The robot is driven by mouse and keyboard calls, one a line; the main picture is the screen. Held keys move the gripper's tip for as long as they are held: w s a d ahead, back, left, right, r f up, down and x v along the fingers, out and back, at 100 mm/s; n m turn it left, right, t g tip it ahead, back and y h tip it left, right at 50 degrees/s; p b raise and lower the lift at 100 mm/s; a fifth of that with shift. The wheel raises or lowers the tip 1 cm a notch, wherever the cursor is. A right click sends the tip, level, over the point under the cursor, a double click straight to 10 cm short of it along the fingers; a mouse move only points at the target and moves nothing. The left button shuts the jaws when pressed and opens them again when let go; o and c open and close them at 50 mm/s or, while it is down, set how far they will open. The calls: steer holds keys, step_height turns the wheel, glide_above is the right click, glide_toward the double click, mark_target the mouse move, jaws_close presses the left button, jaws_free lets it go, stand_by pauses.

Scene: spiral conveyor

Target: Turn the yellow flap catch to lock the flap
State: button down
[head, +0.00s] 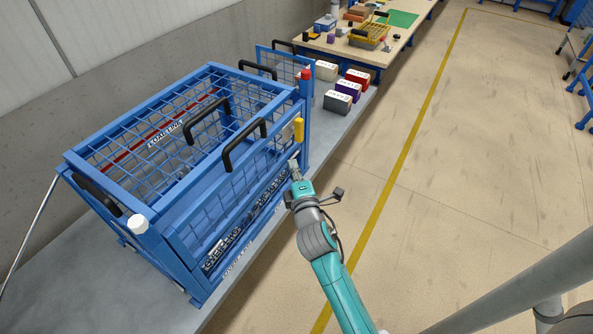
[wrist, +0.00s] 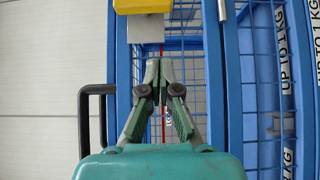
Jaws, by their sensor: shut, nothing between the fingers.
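The yellow flap catch (head: 299,130) is mounted on the blue mesh cage (head: 178,215), near its front right corner post. In the head view it looks upright. In the wrist view the yellow catch (wrist: 142,6) is cut off by the top edge, with a pale grey plate (wrist: 145,29) next to it. My gripper (head: 293,163) is just below the catch in the head view, apart from it. In the wrist view my gripper (wrist: 158,68) has its fingertips together, empty, in front of the blue frame and mesh. The flap's exact edges are hard to tell.
Black handles (head: 245,145) stick out from the cage near the catch. A red-topped post (head: 305,75) stands at the corner. Several small boxes (head: 338,103) stand behind it, before a workbench (head: 345,45). The floor to the right is clear.

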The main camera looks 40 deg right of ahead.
mark_target(299, 130)
steer(key=x, duration=0.6)
steer(key=shift+w+d, duration=0.25)
steer(key=shift+d, duration=0.4)
steer(key=shift+w+d, duration=0.15)
steer(key=shift+d, duration=0.4)
steer(key=shift+w+d, duration=0.3)
steer(key=shift+d, duration=0.4)
steer(key=shift+s+f, duration=0.1)
